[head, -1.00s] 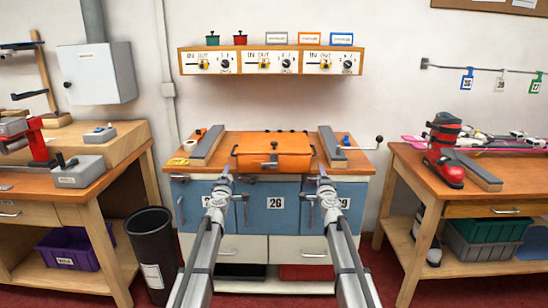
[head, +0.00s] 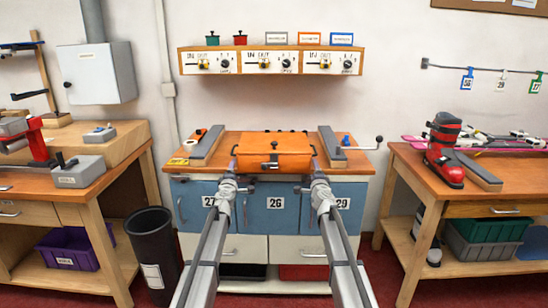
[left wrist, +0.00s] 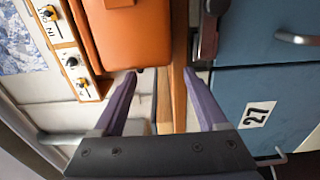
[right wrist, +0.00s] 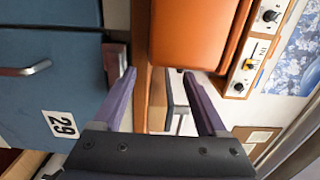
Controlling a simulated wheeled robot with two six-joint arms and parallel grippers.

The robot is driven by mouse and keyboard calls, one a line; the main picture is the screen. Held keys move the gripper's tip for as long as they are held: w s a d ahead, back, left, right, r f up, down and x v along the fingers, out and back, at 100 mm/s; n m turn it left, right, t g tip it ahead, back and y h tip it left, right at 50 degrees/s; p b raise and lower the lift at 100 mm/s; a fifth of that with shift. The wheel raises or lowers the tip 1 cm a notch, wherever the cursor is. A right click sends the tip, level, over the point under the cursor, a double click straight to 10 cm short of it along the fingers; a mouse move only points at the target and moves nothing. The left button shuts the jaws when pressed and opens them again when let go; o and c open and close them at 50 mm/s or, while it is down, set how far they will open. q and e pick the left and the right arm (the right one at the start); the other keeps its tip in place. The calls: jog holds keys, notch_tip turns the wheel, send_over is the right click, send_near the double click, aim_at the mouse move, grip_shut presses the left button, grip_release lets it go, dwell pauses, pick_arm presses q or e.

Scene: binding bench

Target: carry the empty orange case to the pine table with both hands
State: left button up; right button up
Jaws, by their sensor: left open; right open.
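The orange case (head: 275,145) lies closed on the middle bench (head: 355,158), with a dark latch at its front and dark handles at its ends. My left gripper (head: 232,165) is open at the case's front left corner. In the left wrist view its fingers (left wrist: 160,72) stand apart below the case (left wrist: 135,40). My right gripper (head: 315,166) is open at the front right corner. In the right wrist view its fingers (right wrist: 158,72) are apart, with the case (right wrist: 190,35) beyond them. Neither gripper visibly holds anything. Whether the case is empty cannot be seen.
Grey rails (head: 207,145) flank the case. A wooden table on the right (head: 398,160) carries a red ski boot (head: 443,150) and skis. A pale wooden bench (head: 118,148) stands left with tools. A black bin (head: 153,255) stands between the left and middle benches.

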pick_arm(q)
jog(key=shift+d, duration=0.45)
pick_arm(e)
jog(key=shift+a, duration=0.45)
